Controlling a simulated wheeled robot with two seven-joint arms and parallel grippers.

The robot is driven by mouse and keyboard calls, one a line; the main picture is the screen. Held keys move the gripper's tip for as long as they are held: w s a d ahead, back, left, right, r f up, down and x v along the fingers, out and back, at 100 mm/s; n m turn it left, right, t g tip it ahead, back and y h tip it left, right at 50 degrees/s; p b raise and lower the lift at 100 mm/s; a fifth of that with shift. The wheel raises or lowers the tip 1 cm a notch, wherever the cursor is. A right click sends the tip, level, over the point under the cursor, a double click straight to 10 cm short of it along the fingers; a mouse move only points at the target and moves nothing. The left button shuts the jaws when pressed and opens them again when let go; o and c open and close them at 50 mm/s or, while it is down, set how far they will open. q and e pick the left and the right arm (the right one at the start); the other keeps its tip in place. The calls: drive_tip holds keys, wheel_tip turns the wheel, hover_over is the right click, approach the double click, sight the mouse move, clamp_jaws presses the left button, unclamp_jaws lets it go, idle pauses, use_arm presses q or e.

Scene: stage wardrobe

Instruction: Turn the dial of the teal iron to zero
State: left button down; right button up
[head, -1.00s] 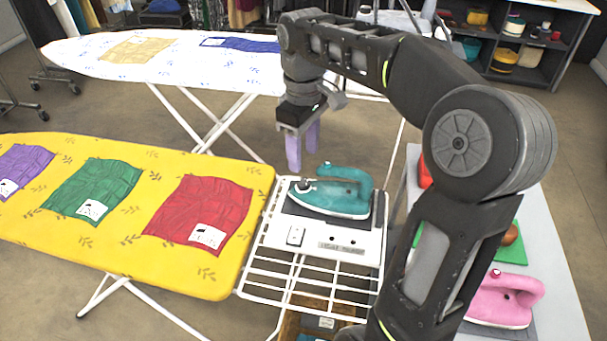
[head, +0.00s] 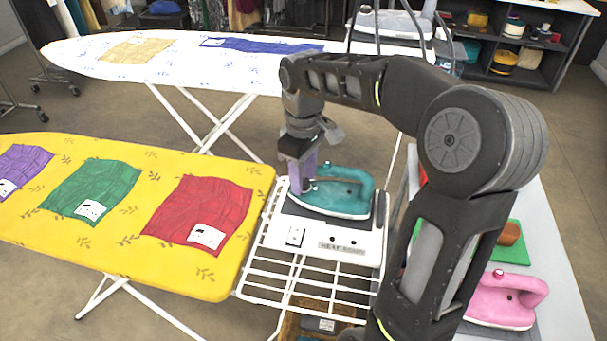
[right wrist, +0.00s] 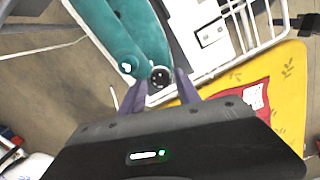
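The teal iron (head: 345,197) rests on the dark pad of the white stand at the end of the yellow board. It also shows in the right wrist view (right wrist: 98,28). My right gripper (head: 302,184) points down at the left end of the iron. In the right wrist view the round dark dial (right wrist: 160,76) lies between the two purple fingertips of the right gripper (right wrist: 160,82), which are apart on either side of it. The fingers mostly hide the dial in the head view. The dial's marks are too small to read. My left gripper is not in view.
The yellow ironing board (head: 130,255) carries several folded cloths. A white wire rack (head: 300,285) extends below the stand. A pink iron (head: 505,298) stands on the side table (head: 555,290) at right. A white ironing board (head: 90,55) stands behind.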

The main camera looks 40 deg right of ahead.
clamp_jaws()
drive_tip(key=shift+n, duration=0.4)
drive_tip(key=shift+r+n+p, duration=0.1)
drive_tip(key=shift+n+p, duration=0.75)
drive_tip(key=shift+n, duration=0.25)
drive_tip(key=shift+n+p, duration=0.55)
drive_tip(key=shift+n, duration=1.05)
drive_tip(key=shift+o, duration=1.4)
unclamp_jaws()
